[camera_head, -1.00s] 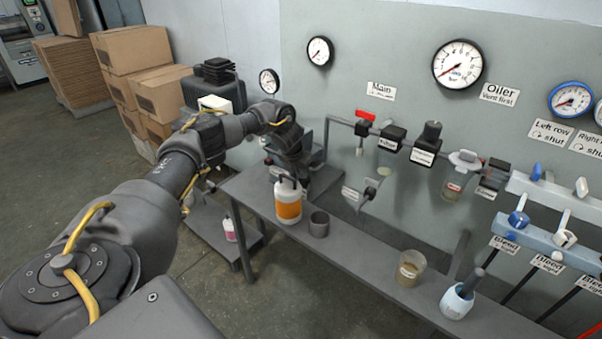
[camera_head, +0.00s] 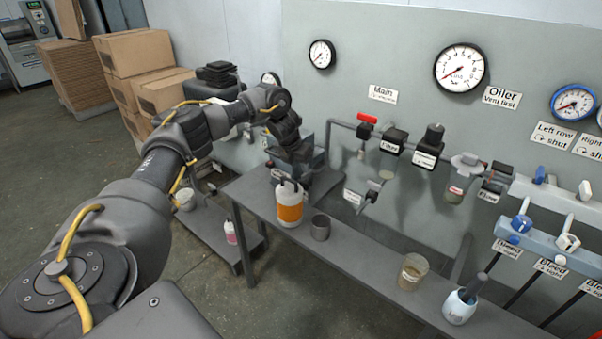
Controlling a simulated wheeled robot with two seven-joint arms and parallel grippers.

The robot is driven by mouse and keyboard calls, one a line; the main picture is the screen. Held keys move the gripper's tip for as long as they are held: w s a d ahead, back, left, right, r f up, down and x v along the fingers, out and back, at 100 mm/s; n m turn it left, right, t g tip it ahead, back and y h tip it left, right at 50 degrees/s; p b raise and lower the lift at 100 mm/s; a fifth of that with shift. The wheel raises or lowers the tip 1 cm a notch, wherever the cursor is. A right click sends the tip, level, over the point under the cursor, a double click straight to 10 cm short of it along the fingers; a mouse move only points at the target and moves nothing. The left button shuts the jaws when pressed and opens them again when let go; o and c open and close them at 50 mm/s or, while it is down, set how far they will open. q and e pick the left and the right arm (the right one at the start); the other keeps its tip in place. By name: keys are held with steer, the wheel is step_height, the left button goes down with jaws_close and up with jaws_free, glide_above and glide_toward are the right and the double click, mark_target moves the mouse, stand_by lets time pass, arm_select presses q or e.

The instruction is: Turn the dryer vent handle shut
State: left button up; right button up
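I cannot single out the dryer vent handle by its label, as the small print is unreadable. A small dark fitting (camera_head: 373,190) with a white tag (camera_head: 352,197) sits low on the wall panel below the pipe. My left gripper (camera_head: 297,165) hangs at the end of my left arm over the far left end of the bench, left of that fitting and apart from it. Its fingers are dark against dark parts there, so their opening cannot be made out. My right gripper is out of view.
An orange-labelled bottle (camera_head: 289,203) and a grey cup (camera_head: 320,227) stand on the bench (camera_head: 352,249). A red-handled valve (camera_head: 366,119) is on the pipe above.

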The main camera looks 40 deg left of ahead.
arm_select(q)
steer(key=v, duration=0.5)
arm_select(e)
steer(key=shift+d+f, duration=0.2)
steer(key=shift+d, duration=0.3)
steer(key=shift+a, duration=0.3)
